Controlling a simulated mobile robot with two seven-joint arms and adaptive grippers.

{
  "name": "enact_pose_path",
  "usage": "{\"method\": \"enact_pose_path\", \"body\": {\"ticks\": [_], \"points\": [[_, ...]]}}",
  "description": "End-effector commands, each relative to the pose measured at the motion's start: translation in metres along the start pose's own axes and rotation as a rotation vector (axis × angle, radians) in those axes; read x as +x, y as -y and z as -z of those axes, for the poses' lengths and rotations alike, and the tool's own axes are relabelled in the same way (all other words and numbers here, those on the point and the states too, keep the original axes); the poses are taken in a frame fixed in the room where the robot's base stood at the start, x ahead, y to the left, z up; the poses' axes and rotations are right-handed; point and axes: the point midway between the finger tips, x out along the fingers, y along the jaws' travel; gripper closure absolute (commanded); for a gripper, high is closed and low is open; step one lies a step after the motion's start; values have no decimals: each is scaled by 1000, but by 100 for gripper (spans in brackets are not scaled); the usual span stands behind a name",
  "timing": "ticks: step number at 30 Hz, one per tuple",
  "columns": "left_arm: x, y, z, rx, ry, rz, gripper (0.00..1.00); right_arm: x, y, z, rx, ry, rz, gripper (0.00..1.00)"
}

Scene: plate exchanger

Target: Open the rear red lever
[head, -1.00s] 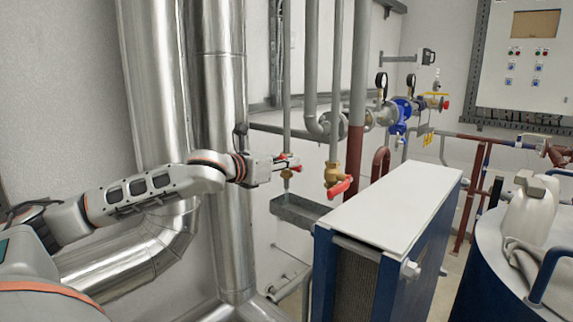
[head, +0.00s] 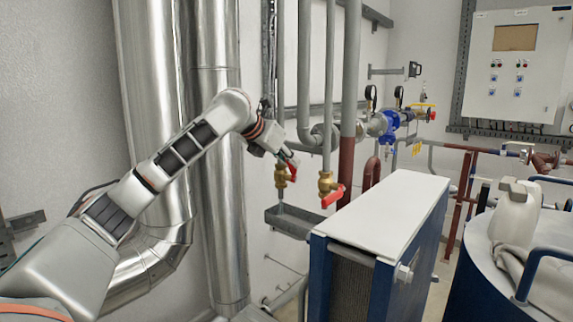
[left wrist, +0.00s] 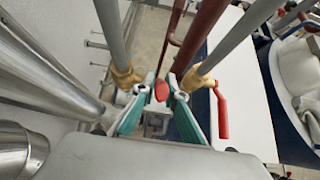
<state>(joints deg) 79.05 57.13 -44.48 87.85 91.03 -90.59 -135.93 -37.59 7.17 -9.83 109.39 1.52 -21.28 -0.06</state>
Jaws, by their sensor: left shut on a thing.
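The rear red lever (head: 293,173) is on the brass valve (head: 281,181) of the farther thin grey pipe, above a grey trough. My left gripper (head: 289,162) comes down at it from the upper left and is shut on it. In the left wrist view the red end of the lever (left wrist: 161,90) shows between the two green-sided fingers (left wrist: 158,98). The gripper hides part of the lever. A second red lever (head: 333,197) hangs tilted on the nearer brass valve (head: 327,184), apart from the gripper. It also shows right of the fingers in the left wrist view (left wrist: 222,115). My right gripper is not in view.
The plate exchanger (head: 390,215) with its white top stands right of the valves. Vertical grey pipes (head: 304,75) rise close beside the gripper. Large silver pipes (head: 215,150) stand behind my left arm. The trough (head: 290,221) is below the valves.

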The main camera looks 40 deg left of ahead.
Motion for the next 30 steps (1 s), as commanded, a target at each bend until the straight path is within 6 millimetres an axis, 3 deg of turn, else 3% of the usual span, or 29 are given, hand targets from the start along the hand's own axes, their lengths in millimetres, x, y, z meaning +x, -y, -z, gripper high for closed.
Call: {"method": "enact_pose_path", "body": {"ticks": [7, 26, 27, 28, 30], "points": [[1, 0, -11, -3, -82, 1, 100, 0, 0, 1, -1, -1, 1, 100], [3, 0, -13, -5, -117, 0, 100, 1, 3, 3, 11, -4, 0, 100], [3, 0, -13, -4, -117, -1, 78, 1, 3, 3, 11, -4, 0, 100], [3, 0, -13, -4, -118, -1, 72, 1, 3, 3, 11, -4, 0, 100], [3, 0, -12, -4, -119, -1, 72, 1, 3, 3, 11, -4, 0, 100]]}}
